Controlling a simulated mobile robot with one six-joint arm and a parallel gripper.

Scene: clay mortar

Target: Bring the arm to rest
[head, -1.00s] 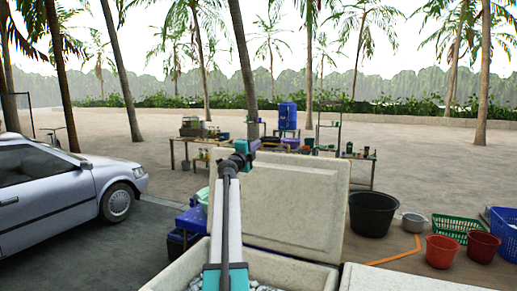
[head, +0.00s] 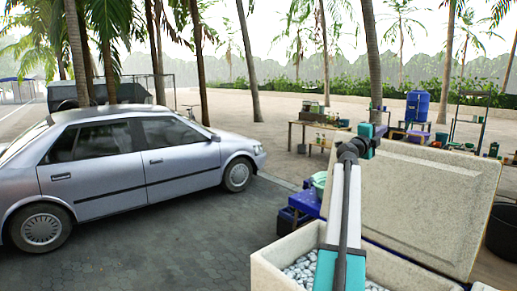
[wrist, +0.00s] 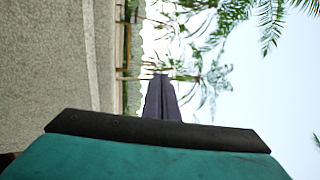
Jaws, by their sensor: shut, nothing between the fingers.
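My arm (head: 345,210) reaches up and forward from the bottom of the head view, over an open white cooler box (head: 277,258). Its teal wrist part (head: 376,137) is at the upper end, in front of the raised cooler lid (head: 435,205). My gripper (wrist: 160,78) shows in the wrist view as two dark fingers pressed together, with nothing between them. The wrist picture is turned on its side, with sky at right and ground at left. In the head view the fingers are too small to make out.
A silver car (head: 140,160) stands at left on the paving. A blue crate (head: 300,212) is beside the cooler. A worktable (head: 318,127) and a blue barrel (head: 419,106) stand behind. A black tub (head: 503,232) is at the right edge. Paving between car and cooler is clear.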

